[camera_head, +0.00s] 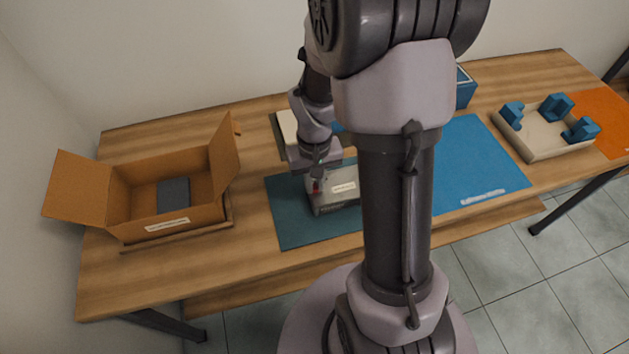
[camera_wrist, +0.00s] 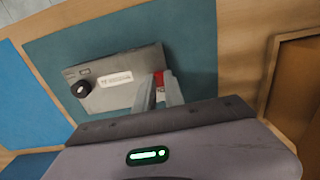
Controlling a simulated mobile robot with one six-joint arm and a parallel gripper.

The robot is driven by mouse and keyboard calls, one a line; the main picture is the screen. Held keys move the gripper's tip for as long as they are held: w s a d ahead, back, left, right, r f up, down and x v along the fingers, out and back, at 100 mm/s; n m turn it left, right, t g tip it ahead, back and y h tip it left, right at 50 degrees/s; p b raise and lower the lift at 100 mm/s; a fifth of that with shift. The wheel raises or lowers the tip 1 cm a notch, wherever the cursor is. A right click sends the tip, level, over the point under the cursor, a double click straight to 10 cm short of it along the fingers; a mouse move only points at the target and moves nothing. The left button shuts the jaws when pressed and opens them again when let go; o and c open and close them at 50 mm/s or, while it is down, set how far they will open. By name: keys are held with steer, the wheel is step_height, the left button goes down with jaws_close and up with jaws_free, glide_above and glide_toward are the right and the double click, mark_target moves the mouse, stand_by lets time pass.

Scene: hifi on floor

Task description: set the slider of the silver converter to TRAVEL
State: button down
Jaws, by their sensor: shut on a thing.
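The silver converter (camera_head: 340,187) lies on a dark teal mat (camera_head: 290,226) on the table, partly hidden behind my arm in the head view. The wrist view shows the converter (camera_wrist: 125,66) with a black knob (camera_wrist: 81,89), a white label (camera_wrist: 115,77) and a red part (camera_wrist: 159,77) at its end nearest me. My gripper (camera_wrist: 160,92) is at that end, its fingers closed on the red part, which looks like the slider. In the head view my gripper (camera_head: 316,180) is over the converter's left end. The slider's markings cannot be read.
An open cardboard box (camera_head: 160,200) with a dark item inside stands at the left. A blue mat (camera_head: 480,165), a beige tray with blue blocks (camera_head: 545,138) and an orange mat (camera_head: 600,115) lie to the right. A blue box (camera_head: 465,88) stands behind my arm.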

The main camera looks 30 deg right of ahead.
mark_target(326, 188)
steer(key=shift+s+d, duration=0.2)
steer(key=shift+d, duration=0.5)
steer(key=shift+s+d, duration=0.15)
steer(key=shift+d, duration=0.55)
steer(key=c, duration=1.4)
jaws_free()
step_height(326, 188, up, 17)
steer(key=p, duration=0.7)
steer(key=shift+r+p, duration=0.2)
steer(key=shift+p, duration=0.2)
